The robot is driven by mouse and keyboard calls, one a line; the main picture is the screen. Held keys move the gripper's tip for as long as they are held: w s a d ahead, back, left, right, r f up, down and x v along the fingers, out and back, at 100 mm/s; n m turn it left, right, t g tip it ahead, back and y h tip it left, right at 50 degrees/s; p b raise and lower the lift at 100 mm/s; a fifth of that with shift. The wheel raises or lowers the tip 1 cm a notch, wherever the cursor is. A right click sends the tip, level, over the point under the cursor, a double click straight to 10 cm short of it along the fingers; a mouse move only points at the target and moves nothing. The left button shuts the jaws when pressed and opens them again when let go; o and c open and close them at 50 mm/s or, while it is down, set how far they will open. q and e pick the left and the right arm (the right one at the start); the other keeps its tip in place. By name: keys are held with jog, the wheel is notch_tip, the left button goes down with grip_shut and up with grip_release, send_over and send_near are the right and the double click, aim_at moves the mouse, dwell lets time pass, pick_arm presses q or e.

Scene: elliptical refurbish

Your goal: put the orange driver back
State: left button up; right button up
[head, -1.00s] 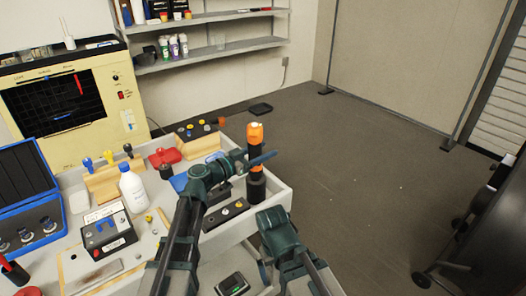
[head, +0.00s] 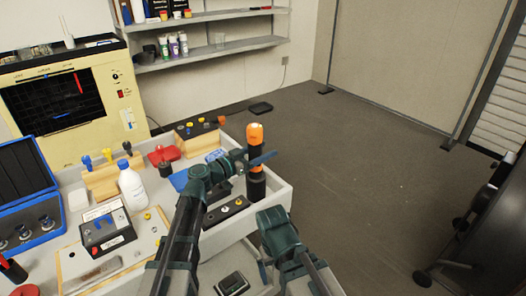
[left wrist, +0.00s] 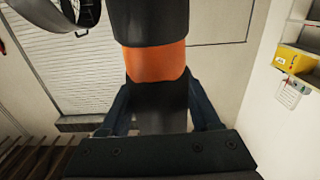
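The orange driver (head: 255,134) is upright, with an orange top and a dark body, at the right corner of the cart. My left gripper (head: 259,160) reaches it from the left, one finger across its front. In the left wrist view, the fingers (left wrist: 160,98) lie against both sides of the dark shaft, below an orange band (left wrist: 156,62). A black cup-like holder (head: 256,189) stands directly below the driver; I cannot tell whether the driver's lower end is inside it. My right arm (head: 279,235) is in front of the cart; its fingertips are not clear.
The cart (head: 279,196) has a raised rim. A white bottle (head: 131,188), a meter box (head: 106,228), a wooden rack (head: 101,181) of small drivers and a blue case (head: 22,195) crowd its left.

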pick_arm(q)
jog(key=o, duration=0.5)
jog(key=shift+c, duration=0.2)
jog(key=v, duration=1.4)
jog(key=shift+w+d, duration=0.1)
jog(key=shift+d, duration=0.05)
jog(key=x, duration=1.3)
jog(key=shift+w+d, duration=0.2)
jog(key=shift+d, duration=0.05)
